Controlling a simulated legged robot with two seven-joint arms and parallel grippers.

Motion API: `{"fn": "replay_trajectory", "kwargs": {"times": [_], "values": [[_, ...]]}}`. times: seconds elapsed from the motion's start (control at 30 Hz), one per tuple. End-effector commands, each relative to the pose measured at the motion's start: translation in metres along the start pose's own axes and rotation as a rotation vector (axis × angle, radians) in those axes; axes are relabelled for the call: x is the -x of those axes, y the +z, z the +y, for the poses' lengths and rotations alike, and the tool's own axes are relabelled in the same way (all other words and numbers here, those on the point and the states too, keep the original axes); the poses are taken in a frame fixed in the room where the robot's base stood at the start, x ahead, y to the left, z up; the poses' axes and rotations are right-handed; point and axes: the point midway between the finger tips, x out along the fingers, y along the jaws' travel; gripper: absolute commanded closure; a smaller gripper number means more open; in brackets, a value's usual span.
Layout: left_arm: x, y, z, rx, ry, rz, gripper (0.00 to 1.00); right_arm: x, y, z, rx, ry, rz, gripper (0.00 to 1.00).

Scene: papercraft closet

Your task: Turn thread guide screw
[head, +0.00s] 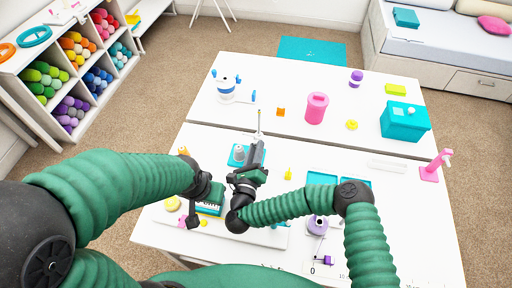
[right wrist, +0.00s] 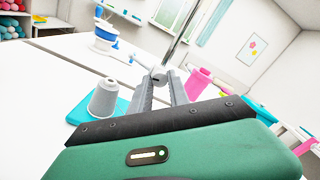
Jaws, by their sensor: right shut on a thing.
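My right gripper (head: 258,140) reaches to the middle of the table. Its grey fingers also show in the right wrist view (right wrist: 163,84), closed on a small grey metal piece (right wrist: 158,73) at the lower end of a thin metal rod (right wrist: 181,35). This piece looks like the thread guide screw; its exact shape is partly hidden by the fingers. The rod shows in the head view (head: 260,119) as a thin upright line. A grey cone (right wrist: 103,98) stands on a teal base (right wrist: 83,112) left of the fingers. My left gripper (head: 194,208) is low at the table's front left; its jaws are unclear.
A blue and white device (head: 226,88), a pink cylinder (head: 316,108) and a teal box (head: 404,122) stand toward the back. A pink stand (head: 433,167) is at the right edge.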

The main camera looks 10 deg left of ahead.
Motion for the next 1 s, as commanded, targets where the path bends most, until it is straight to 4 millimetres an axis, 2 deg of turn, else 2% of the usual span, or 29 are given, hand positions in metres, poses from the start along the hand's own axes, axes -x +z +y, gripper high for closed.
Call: {"fn": "replay_trajectory", "kwargs": {"times": [0.6,1.0], "values": [[0.018,-0.004,0.0,0.0,0.0,0.0,0.64,0.001,0.003,0.001,0.572,0.004,-0.005,1.0],[0.024,-0.006,0.0,0.0,0.0,0.0,0.64,0.001,0.002,0.002,0.816,0.004,-0.006,1.0]]}}
